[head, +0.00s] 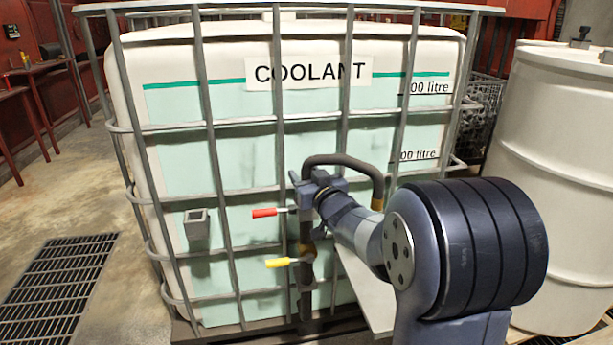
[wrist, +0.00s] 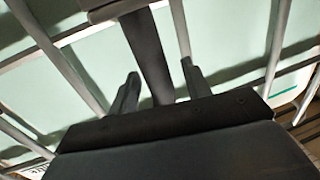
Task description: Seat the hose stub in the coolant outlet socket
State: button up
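A dark curved hose (head: 343,159) arches beside my gripper (head: 307,186), at the front of the caged coolant tank. Its right end has a brass-coloured tip (head: 377,204). Its left side passes behind or into my gripper. Below the gripper a dark upright pipe (head: 306,280) has a brass-coloured collar (head: 307,251); I cannot tell whether hose and collar are joined. In the wrist view my gripper (wrist: 160,78) is open, with a dark bar (wrist: 150,50) running between its fingers and gaps at both sides. The bar seems to be the hose or pipe. The socket opening is hidden.
A red lever (head: 265,213) and a yellow lever (head: 278,262) stick out left of the pipe. Cage bars (head: 216,160) surround the tank (head: 250,100). A white drum (head: 550,130) stands right. Floor is open left, around a grate (head: 60,285).

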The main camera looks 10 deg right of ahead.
jog(key=shift+o, duration=0.2)
jog(key=shift+f, duration=0.1)
jog(key=shift+s, duration=0.15)
jog(key=s+d+p, duration=0.2)
jog(key=s, duration=0.8)
jog(key=shift+s+p, duration=0.15)
jog(key=shift+p, duration=0.15)
jog(key=w+b, duration=0.1)
jog(key=w, duration=0.2)
jog(key=w+a, duration=0.1)
jog(key=w, duration=0.2)
jog(key=w+a+b, duration=0.1)
jog(key=w, duration=0.3)
jog(key=shift+b, duration=0.3)
jog(key=shift+w, duration=0.35)
jog(key=shift+r, duration=0.35)
